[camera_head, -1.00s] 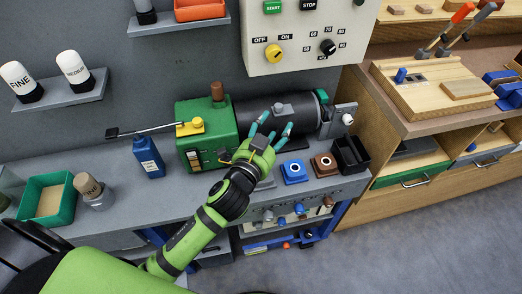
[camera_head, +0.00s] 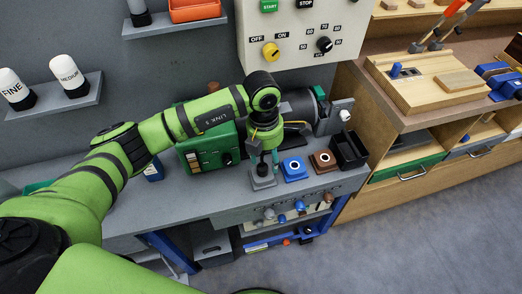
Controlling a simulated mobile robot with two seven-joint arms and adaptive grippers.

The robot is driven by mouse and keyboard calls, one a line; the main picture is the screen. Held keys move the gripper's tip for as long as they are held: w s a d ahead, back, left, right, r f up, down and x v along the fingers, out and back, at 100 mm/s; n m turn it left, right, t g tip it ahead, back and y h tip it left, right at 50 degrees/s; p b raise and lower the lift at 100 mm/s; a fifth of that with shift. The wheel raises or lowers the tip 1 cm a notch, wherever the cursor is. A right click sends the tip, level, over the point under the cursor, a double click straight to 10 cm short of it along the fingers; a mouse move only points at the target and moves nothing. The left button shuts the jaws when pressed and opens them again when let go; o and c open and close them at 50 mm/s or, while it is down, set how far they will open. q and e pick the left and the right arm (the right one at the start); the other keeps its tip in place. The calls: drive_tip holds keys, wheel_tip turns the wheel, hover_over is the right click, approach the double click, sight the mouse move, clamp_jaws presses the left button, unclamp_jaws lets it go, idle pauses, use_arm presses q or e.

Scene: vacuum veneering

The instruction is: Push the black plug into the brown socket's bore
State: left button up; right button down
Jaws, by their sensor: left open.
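The brown socket (camera_head: 323,161), a square block with a ringed round bore, sits on the grey bench to the right of the blue socket (camera_head: 294,169). A small dark piece, apparently the black plug (camera_head: 262,170), stands on a grey block (camera_head: 263,182) left of the blue socket. My left gripper (camera_head: 264,160) points down over the grey block, its teal fingers open on either side of the dark piece. Whether the fingers touch it is too small to tell. My right gripper is not in view.
A black open bin (camera_head: 350,150) stands just right of the brown socket. The green machine (camera_head: 207,150) with its black cylinder lies behind, partly hidden by my left arm. The bench front (camera_head: 225,195) is clear. A wooden cabinet stands at the right.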

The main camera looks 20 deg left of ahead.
sight(261, 166)
use_arm(q)
drive_tip(key=shift+w+a+r+y, duration=0.15)
drive_tip(key=shift+a+y, duration=0.15)
drive_tip(key=shift+a, duration=0.65)
drive_tip(key=shift+d+f+p, duration=0.1)
drive_tip(key=shift+f+p, duration=0.75)
drive_tip(key=shift+f, duration=2.65)
clamp_jaws()
drive_tip(key=shift+r, duration=0.1)
drive_tip(key=shift+r+p, duration=1.3)
drive_tip(key=shift+r, duration=0.55)
